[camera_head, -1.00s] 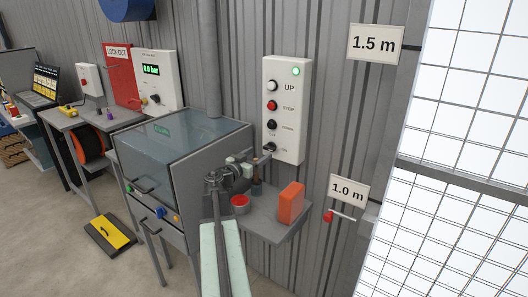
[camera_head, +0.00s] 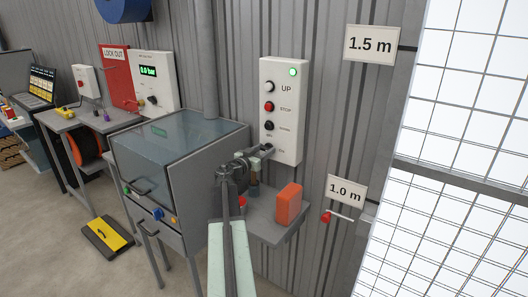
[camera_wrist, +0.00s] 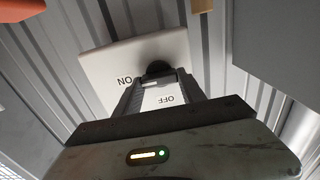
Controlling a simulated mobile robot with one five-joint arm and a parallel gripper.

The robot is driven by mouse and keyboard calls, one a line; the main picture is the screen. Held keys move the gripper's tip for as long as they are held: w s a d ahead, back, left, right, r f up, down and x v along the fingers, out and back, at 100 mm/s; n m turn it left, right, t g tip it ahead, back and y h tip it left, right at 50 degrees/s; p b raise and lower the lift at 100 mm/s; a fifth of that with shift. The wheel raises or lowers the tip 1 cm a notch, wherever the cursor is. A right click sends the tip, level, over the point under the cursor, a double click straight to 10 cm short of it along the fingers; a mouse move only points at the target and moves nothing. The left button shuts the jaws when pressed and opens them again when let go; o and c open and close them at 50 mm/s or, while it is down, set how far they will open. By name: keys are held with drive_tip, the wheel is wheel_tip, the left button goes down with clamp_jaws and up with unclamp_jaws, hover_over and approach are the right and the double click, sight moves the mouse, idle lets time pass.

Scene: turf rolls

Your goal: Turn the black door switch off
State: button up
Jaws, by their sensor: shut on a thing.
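The white control panel (camera_head: 283,85) hangs on the grey ribbed wall, with a lit green lamp at its top and UP and STOP buttons. I cannot tell which way the switch points.
A shelf (camera_head: 255,220) below the panel carries an orange block (camera_head: 288,203) and a red-topped container (camera_head: 242,203), partly hidden by my arm. A grey cabinet with a clear lid (camera_head: 180,145) stands left. A red-handled lever (camera_head: 327,217) is right.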

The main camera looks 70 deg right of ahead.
drive_tip(key=n, duration=0.4)
drive_tip(key=shift+w, duration=0.1)
drive_tip(key=n, duration=0.4)
drive_tip(key=shift+w+d+n, duration=0.1)
drive_tip(key=shift+n, duration=0.3)
drive_tip(key=n, duration=0.4)
drive_tip(key=shift+w+f+n, duration=0.1)
drive_tip(key=shift+n, duration=2.4)
drive_tip(key=o, duration=1.4)
drive_tip(key=shift+c, duration=0.2)
